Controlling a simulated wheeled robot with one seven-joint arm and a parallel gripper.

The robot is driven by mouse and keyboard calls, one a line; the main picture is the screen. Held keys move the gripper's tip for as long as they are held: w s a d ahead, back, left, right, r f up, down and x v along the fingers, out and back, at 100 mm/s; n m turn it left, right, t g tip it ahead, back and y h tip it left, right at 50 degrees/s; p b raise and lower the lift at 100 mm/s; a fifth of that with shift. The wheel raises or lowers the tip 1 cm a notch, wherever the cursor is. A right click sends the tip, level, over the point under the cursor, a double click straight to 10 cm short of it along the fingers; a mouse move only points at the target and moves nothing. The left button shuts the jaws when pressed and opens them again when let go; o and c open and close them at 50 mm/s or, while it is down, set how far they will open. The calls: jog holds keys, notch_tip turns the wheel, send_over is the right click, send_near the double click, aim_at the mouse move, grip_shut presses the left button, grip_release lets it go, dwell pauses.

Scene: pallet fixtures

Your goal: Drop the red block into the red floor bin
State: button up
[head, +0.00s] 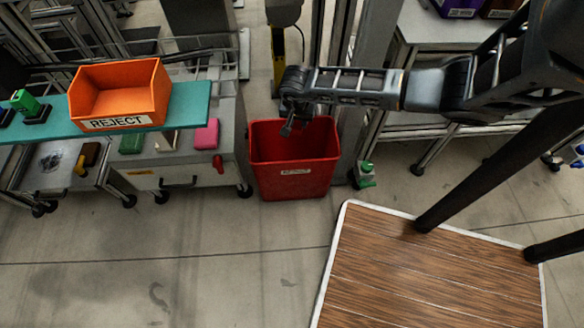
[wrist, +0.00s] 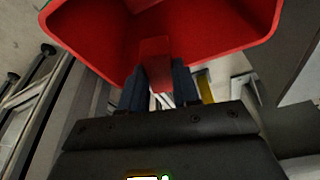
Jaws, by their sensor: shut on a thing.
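The red floor bin (head: 312,178) stands on the floor with its open top up and a white label on its front. My gripper (head: 288,128) hangs over the bin's opening, near its left part in the head view. In the wrist view my gripper (wrist: 157,74) has its two dark fingers shut on the red block (wrist: 155,48). The red bin (wrist: 215,25) fills the top of that view, behind the block. In the head view I cannot make out the block against the red bin and the dark gripper.
An orange tray (head: 118,112) labelled REJECT sits on a teal shelf (head: 190,108) at the left. A grey cart (head: 175,165) with coloured pieces stands left of the bin. A small green object (head: 366,172) is right of the bin.

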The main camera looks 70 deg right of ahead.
jog(key=o, duration=1.1)
jog(key=p+v, duration=0.2)
jog(key=v, duration=0.5)
jog(key=shift+a+r+p, duration=0.15)
jog(key=shift+r+p, duration=0.2)
jog(key=shift+s, duration=0.1)
